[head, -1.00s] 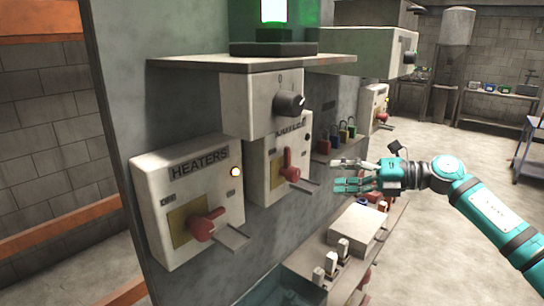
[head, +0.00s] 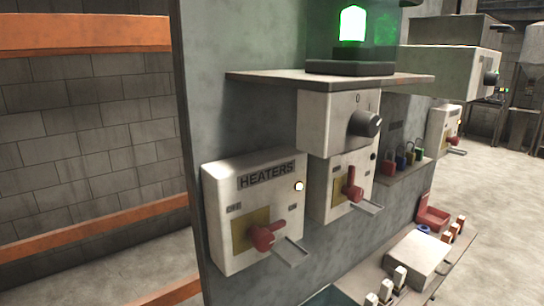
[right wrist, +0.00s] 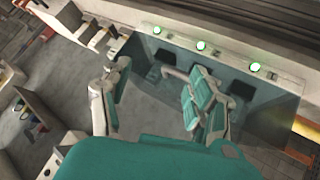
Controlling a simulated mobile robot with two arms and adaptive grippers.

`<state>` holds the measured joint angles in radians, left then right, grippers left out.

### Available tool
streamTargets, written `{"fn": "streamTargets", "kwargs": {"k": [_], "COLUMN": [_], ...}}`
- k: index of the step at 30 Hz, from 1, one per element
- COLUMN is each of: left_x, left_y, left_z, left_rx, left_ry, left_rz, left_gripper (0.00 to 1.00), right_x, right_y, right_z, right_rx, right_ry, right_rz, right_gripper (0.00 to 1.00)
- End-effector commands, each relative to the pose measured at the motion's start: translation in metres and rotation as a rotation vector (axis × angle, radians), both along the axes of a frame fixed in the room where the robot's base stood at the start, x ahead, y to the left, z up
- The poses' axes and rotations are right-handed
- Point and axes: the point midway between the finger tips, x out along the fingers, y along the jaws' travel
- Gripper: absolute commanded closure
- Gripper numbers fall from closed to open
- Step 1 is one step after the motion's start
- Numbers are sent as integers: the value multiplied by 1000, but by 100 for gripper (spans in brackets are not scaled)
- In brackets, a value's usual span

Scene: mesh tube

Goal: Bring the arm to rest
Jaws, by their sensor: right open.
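My right gripper (right wrist: 155,95) shows in the right wrist view, with its teal and grey fingers spread apart and nothing between them. It is out of the head view. In the right wrist view it hangs in front of a grey-teal panel or tray with several green lights (right wrist: 202,46) along its edge. My left gripper is in neither view.
A grey panel carries a HEATERS switch box (head: 255,210) with a red lever, a second lever box (head: 342,185), a knob box (head: 340,122) and a lit green lamp (head: 353,25). A lower shelf holds a white box (head: 415,258). Open floor lies right.

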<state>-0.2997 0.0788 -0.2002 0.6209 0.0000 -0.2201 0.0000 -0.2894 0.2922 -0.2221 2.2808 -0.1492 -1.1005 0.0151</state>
Motion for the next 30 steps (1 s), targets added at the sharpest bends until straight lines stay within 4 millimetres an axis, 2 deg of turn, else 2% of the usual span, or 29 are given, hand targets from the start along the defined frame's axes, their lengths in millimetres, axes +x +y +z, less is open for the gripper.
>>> {"fn": "streamTargets", "kwargs": {"k": [1, 6, 16, 19, 26, 30], "left_x": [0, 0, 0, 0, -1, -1], "left_y": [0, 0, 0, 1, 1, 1], "left_z": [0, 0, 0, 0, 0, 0], "left_rx": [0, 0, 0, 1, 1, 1], "left_ry": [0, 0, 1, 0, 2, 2], "left_rz": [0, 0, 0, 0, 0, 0], "left_gripper": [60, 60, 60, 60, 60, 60], "right_x": [-22, -83, -180, -169, -160, -160], "right_y": [1, 4, 13, 13, 15, 16], "right_z": [-11, -36, -54, -81, -143, -191], "right_rx": [30, 98, 191, 183, 178, 174], "right_ry": [75, 282, 593, 596, 620, 641], "right_rz": [-27, -93, -172, -169, -168, -168], "right_gripper": [39, 39, 39, 39, 39, 39]}}
